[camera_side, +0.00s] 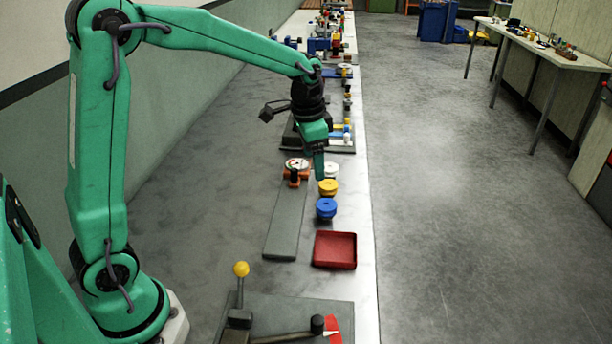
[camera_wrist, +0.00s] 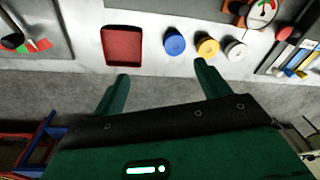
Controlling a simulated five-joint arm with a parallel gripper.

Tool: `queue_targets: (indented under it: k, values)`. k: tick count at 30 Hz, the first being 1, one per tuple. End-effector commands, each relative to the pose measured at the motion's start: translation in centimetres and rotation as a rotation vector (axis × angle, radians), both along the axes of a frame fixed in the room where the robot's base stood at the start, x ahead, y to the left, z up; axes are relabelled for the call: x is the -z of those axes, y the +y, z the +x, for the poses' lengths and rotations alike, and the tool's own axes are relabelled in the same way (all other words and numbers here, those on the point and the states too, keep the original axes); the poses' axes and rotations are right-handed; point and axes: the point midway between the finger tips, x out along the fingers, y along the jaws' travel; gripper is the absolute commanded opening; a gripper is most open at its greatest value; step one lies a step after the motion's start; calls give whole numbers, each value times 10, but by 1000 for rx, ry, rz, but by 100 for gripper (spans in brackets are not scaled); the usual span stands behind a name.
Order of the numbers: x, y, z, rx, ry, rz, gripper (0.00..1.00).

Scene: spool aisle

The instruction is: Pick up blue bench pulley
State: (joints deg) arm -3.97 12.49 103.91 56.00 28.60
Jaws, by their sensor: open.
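The blue pulley (camera_side: 326,208) stands on the pale bench strip, in front of a yellow pulley (camera_side: 328,188) and a white pulley (camera_side: 329,170). In the wrist view the blue pulley (camera_wrist: 175,44) lies beyond my open fingers, left of the yellow pulley (camera_wrist: 207,47) and the white pulley (camera_wrist: 235,51). My gripper (camera_side: 318,168) points down near the white pulley in the side view. In the wrist view my gripper (camera_wrist: 160,78) has its two green fingers wide apart with nothing between them.
A red tray (camera_side: 335,250) sits in front of the blue pulley, and looks empty. A dial gauge on an orange stand (camera_side: 297,170) is left of the pulleys. A lever with a yellow knob (camera_side: 241,269) stands on a grey plate nearer the camera. Open floor lies to the right.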

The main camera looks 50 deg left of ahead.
Motion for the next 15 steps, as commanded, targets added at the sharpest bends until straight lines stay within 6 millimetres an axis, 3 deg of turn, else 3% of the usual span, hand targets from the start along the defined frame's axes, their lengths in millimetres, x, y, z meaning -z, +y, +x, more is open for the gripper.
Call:
queue_targets:
  k: [6, 15]
  values:
    - [41, 8, 34, 73, 67, 4, 75]
    - [84, 16, 61, 148, 125, 2, 75]
